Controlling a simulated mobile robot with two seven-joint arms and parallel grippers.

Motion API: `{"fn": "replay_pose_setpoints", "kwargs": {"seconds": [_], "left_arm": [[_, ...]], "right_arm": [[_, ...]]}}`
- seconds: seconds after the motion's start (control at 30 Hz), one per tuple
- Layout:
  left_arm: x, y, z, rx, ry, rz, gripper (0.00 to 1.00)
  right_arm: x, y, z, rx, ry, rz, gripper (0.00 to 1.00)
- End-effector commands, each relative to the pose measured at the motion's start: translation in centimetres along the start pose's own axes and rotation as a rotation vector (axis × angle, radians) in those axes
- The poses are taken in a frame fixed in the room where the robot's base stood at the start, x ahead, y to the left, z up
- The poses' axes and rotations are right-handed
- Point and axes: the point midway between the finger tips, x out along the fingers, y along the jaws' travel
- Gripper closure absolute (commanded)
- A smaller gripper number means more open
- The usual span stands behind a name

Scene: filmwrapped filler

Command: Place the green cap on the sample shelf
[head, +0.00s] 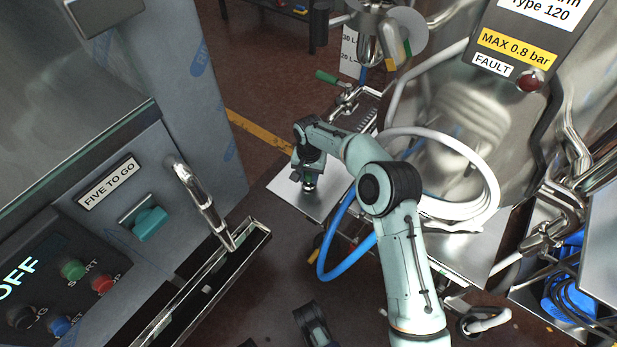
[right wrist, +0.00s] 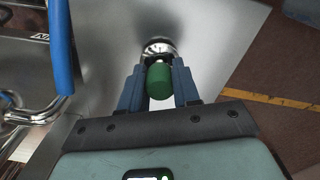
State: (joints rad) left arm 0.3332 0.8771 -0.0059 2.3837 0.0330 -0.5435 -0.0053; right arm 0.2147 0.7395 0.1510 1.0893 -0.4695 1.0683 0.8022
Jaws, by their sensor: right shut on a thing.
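My right gripper (head: 309,184) is over a pale metal plate (head: 323,204), which looks like the sample shelf. In the right wrist view the gripper (right wrist: 159,88) is shut on the green cap (right wrist: 160,80), one blue-grey finger on each side. A shiny round metal part (right wrist: 158,47) shows at the far end of the cap. The plate (right wrist: 217,35) lies behind it in that view. I cannot tell whether the cap or metal part touches the plate. In the head view the cap is mostly hidden by the gripper.
A blue hose (head: 337,236) hangs close to the plate and right arm. A coiled white hose (head: 489,190) and steel vessel (head: 465,120) stand to the right. A green-handled valve (head: 327,77) is behind the gripper. A machine with an open metal trough (head: 262,235) is at left.

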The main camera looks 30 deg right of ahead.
Motion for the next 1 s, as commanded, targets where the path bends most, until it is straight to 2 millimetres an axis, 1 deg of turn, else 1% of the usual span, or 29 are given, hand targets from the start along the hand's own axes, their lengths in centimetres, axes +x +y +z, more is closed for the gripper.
{"fn": "replay_pose_setpoints", "kwargs": {"seconds": [0.03, 0.07, 0.3, 0.47, 0.5, 0.53, 0.57, 0.87, 0.93, 1.0], "left_arm": [[0.3, -0.2, 0.2, -0.003, -0.008, -0.004, 0.63], [0.3, -0.3, 0.3, -0.003, -0.01, -0.005, 0.63], [0.2, -0.3, 0.3, -0.004, -0.01, -0.005, 0.63], [0.5, -0.5, 0.6, -0.006, -0.019, -0.01, 0.63], [0.4, -0.5, 0.6, -0.006, -0.019, -0.01, 0.63], [0.4, -0.5, 0.6, -0.006, -0.019, -0.01, 0.63], [0.4, -0.5, 0.6, -0.006, -0.019, -0.01, 0.63], [0.3, -0.4, 0.5, -0.005, -0.016, -0.008, 0.63], [0.0, -0.2, 0.2, -0.003, -0.006, -0.004, 0.63], [-0.2, 0.1, -0.1, 0.0, 0.004, 0.001, 0.63]], "right_arm": [[0.6, 0.0, -0.1, 0.0, 0.001, -0.001, 1.0], [0.7, 0.0, -0.1, 0.001, 0.001, -0.001, 1.0], [0.7, 0.0, -0.1, 0.001, 0.002, -0.002, 1.0], [1.0, 0.0, -0.1, 0.001, 0.002, -0.001, 1.0], [1.0, 0.0, 0.0, 0.001, 0.001, -0.001, 0.56], [1.0, 0.0, 0.0, 0.001, 0.001, -0.001, 0.46], [1.0, 0.0, 0.0, 0.001, 0.001, -0.001, 0.43], [0.8, 0.0, 0.0, 0.001, 0.001, -0.001, 0.43], [0.4, 0.0, -0.1, 0.001, 0.002, -0.002, 0.43], [-0.6, 0.0, -0.1, 0.001, 0.005, -0.003, 0.43]]}}
